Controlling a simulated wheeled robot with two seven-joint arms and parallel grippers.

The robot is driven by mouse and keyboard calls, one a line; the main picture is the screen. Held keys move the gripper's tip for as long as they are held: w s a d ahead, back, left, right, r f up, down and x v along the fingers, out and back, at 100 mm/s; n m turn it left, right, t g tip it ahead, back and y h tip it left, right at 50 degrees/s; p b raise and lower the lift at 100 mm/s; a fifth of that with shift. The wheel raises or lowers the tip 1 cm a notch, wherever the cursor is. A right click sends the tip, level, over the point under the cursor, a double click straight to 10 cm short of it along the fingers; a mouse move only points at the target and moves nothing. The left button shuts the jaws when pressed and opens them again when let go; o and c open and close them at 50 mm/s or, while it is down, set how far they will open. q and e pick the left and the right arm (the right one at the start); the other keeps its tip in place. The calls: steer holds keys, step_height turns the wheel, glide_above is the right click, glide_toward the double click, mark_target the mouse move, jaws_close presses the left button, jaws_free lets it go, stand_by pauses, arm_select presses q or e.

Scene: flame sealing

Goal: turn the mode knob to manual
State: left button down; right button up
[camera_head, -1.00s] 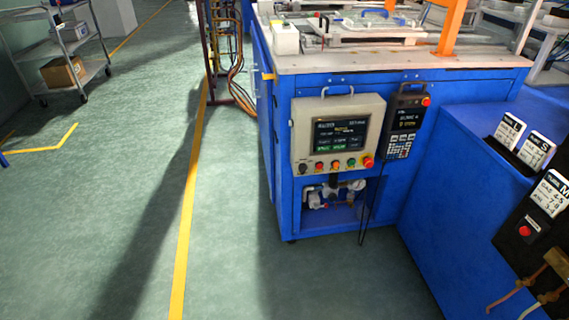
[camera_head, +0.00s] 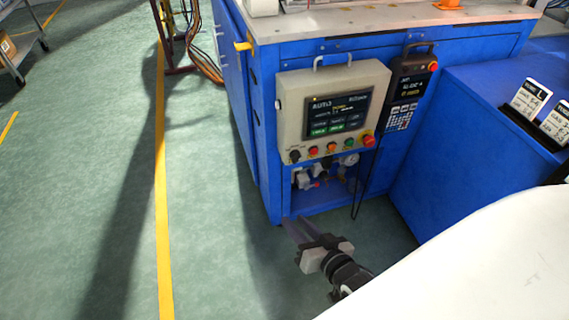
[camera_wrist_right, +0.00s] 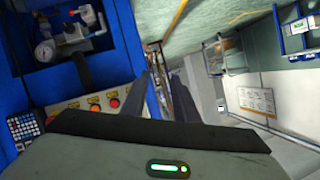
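The mode knob (camera_head: 294,156) is a small black knob at the left end of the button row on the beige control panel (camera_head: 289,106). The panel screen (camera_head: 339,114) reads AUTO. My right gripper (camera_head: 292,222) is below the panel, in front of the cabinet's lower left, apart from the knob. Its two dark fingers are parted and empty. In the right wrist view the fingers (camera_wrist_right: 166,80) reach beside the panel's button row (camera_wrist_right: 95,106), and I cannot make out the knob there. My left gripper is not in view.
A red stop button (camera_head: 368,140) is at the row's right end, with red, orange and green buttons between. A black pendant (camera_head: 406,92) hangs right of the panel. Gauges and valves (camera_head: 330,172) sit in the recess below.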

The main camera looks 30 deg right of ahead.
mark_target(299, 160)
steer(key=w+d+r+m+t+h+b, duration=0.1)
steer(key=w+d+m+b, duration=0.1)
steer(key=w, duration=0.3)
steer(key=w+d+r+m+t+h+b, duration=0.1)
steer(key=w+d+m+h+b, duration=0.1)
steer(key=w+d, duration=0.3)
steer(key=w+d+r+m+t+h+b, duration=0.1)
steer(key=w+d+m+b, duration=0.1)
steer(key=w, duration=0.3)
steer(key=shift+d+m, duration=0.4)
steer(key=shift+d, duration=0.35)
jaws_close()
